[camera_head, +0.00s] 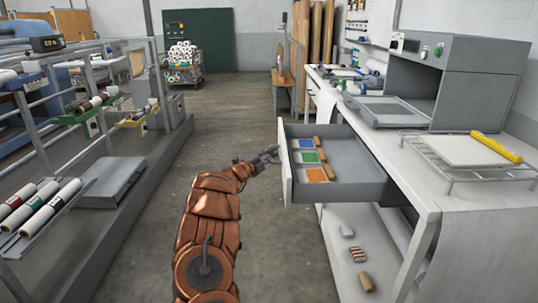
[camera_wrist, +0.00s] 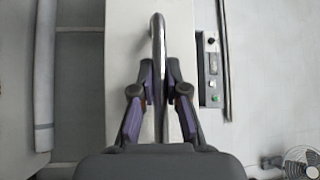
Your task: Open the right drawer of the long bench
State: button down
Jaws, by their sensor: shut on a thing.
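The long bench (camera_head: 436,204) stands on the right in the head view. Its drawer (camera_head: 338,190) is pulled well out toward the aisle. My gripper (camera_head: 270,155) is at the drawer's white front panel (camera_head: 285,162). In the wrist view, my gripper (camera_wrist: 160,92) is shut on the metal bar handle (camera_wrist: 158,40), with one finger on each side. The handle is mostly hidden in the head view.
A grey oven-like machine (camera_head: 455,80) and a wire rack (camera_head: 470,165) stand on the bench top. Small rolls (camera_head: 366,281) lie on the shelf below. Metal rails and a platform (camera_head: 110,185) line the left. The aisle floor (camera_head: 225,100) between is clear.

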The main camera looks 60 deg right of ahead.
jog(key=shift+f, duration=0.1)
jog(key=c, duration=1.2)
grip_release()
jog(key=v, duration=1.2)
jog(key=shift+a, duration=0.1)
